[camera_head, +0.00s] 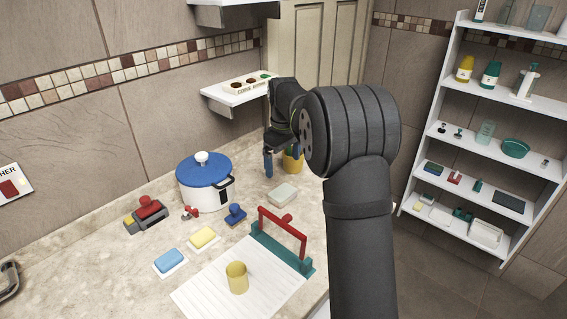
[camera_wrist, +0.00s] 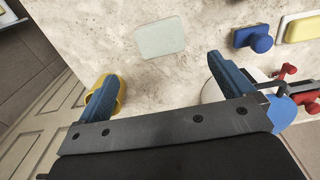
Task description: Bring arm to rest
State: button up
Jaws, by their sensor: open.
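My gripper (camera_head: 275,163) hangs over the back of the stone counter, fingers pointing down, partly hidden behind my own arm. In the wrist view its two blue fingers (camera_wrist: 159,67) are wide apart with nothing between them. A yellow cup (camera_head: 292,162) stands close beside the gripper in the head view. In the wrist view the yellow cup (camera_wrist: 118,95) is partly hidden behind the left finger; I cannot tell if they touch. A pale soap-like block (camera_wrist: 160,39) lies on the counter beyond the fingertips.
A white pot with a blue lid (camera_head: 204,178) stands left of the gripper. A blue stamp-like piece (camera_head: 236,214), a yellow sponge (camera_head: 204,238) and a red-handled frame (camera_head: 283,232) are nearer. A small wall shelf (camera_head: 236,97) is behind; a white rack (camera_head: 480,130) stands right.

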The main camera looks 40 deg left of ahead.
aim_at(283, 192)
jog(key=shift+f, duration=0.15)
notch_tip(283, 192, down, 12)
jog(key=shift+r, duration=1.95)
jog(key=shift+f, duration=0.15)
